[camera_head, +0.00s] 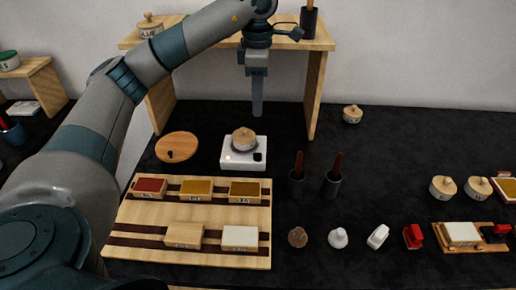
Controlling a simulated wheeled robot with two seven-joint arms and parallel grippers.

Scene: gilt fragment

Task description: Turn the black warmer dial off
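The warmer (231,163) is a small white box on the black table top, under the wooden shelf. Its black dial (258,157) is on the right of its front, and a small reddish spot shows at the left. A pot with a wooden lid (243,134) sits on the warmer. My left gripper (257,112) points straight down above and behind the warmer, apart from the dial. Its fingers show as one narrow grey bar, so I cannot tell whether they are apart. Nothing shows held in it. My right gripper is out of view.
The wooden shelf (312,90) stands around my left gripper. A round wooden lid (177,146) lies left of the warmer. A wooden tray (150,210) with several blocks is in front. Two dark holders (296,184) with brown handles stand to the right.

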